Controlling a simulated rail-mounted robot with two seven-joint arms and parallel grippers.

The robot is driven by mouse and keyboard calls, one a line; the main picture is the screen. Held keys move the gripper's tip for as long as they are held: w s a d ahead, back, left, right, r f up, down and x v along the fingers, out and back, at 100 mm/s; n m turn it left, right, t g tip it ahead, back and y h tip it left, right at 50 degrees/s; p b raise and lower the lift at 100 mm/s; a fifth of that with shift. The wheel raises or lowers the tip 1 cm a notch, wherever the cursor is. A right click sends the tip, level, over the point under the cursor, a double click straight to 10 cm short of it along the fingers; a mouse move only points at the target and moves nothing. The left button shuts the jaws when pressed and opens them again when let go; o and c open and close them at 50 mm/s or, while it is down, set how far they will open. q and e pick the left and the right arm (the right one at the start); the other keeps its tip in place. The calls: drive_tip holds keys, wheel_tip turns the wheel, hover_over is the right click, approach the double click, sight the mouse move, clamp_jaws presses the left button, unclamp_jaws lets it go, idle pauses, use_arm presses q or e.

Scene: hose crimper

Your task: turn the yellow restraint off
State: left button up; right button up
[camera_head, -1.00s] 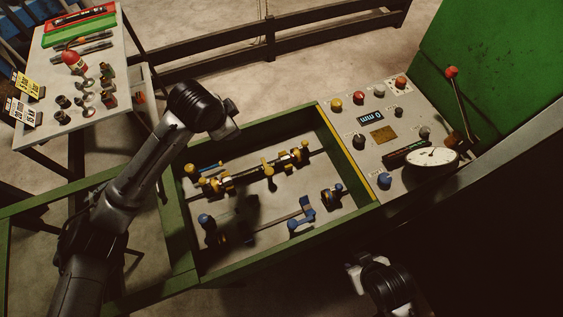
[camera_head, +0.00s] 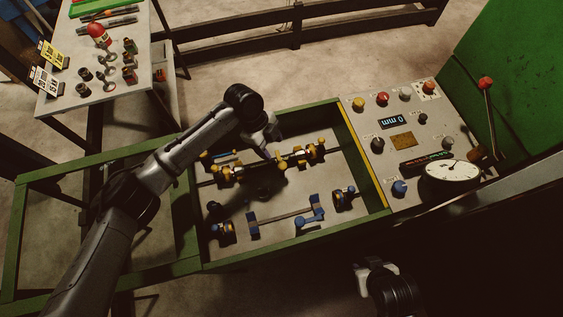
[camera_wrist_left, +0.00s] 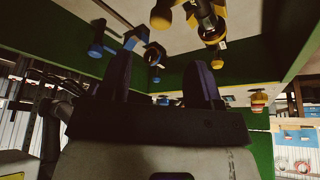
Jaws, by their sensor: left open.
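The yellow restraint (camera_head: 268,168) is a bar with several yellow clamps and knobs, lying across the upper half of the green-framed bed in the head view. Yellow parts (camera_wrist_left: 211,24) also show at the top of the left wrist view. My left gripper (camera_head: 266,150) hangs over the bed, close to the middle of the yellow restraint, and hides part of it. In the left wrist view its two dark fingers (camera_wrist_left: 165,72) stand apart with nothing between them. Whether it touches the restraint cannot be told. My right gripper (camera_head: 374,278) shows only in part, dark, at the bottom.
Blue clamps (camera_head: 310,215) sit in the lower half of the bed, inside the green frame (camera_head: 190,218). A control panel (camera_head: 400,160) with buttons, a gauge (camera_head: 452,174) and a red-knobbed lever (camera_head: 486,84) stands right. A side table (camera_head: 140,88) holds small parts.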

sight(282, 164)
use_arm(q)
drive_tip(key=x, duration=0.9)
drive_tip(key=shift+d+f, duration=0.1)
drive_tip(key=shift+f, duration=0.3)
clamp_jaws()
